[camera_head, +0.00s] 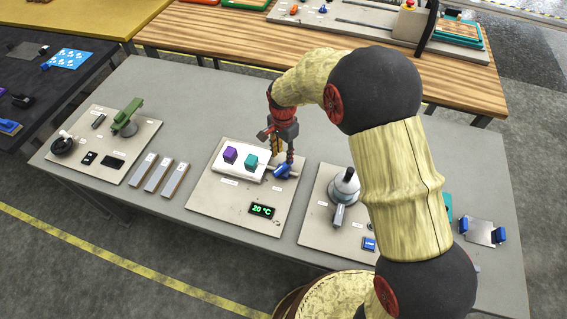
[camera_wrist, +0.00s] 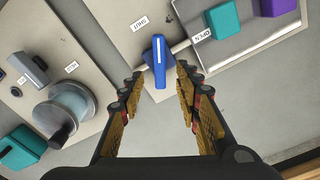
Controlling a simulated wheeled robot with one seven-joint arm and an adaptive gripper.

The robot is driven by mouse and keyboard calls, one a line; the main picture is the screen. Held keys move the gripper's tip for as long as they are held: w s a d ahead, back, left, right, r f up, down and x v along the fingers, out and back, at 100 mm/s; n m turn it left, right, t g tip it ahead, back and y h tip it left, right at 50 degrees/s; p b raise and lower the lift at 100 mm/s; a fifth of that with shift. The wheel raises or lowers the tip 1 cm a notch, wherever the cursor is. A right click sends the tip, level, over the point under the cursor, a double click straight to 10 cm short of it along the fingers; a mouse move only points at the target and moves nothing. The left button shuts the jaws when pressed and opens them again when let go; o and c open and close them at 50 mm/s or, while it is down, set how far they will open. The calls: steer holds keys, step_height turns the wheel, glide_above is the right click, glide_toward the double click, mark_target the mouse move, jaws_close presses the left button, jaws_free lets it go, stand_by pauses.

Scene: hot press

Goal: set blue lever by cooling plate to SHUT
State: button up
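The blue lever (camera_head: 282,171) sits on a thin pipe at the right side of the white cooling plate (camera_head: 217,167). In the wrist view the lever (camera_wrist: 159,62) lies across the pipe, its long body running nearly up and down the picture. The SHUT label (camera_wrist: 140,23) is above and left of the lever; the OPEN label (camera_wrist: 203,36) is to its right. My gripper (camera_wrist: 158,74) is open, with one finger on each side of the lever and visible gaps to it. In the head view my gripper (camera_head: 284,156) points down over the lever.
A purple cube (camera_head: 230,155) and a teal cube (camera_head: 251,160) stand on the plate. A 20 °C display (camera_head: 263,211) is in front. A board with a grey-white round device (camera_head: 343,188) stands to the right; several grey bars (camera_head: 159,174) lie to the left.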

mark_target(283, 165)
step_height(283, 165, down, 7)
steer(key=shift+r+b, duration=0.15)
steer(key=shift+b, duration=0.45)
steer(key=shift+c, duration=0.8)
jaws_close()
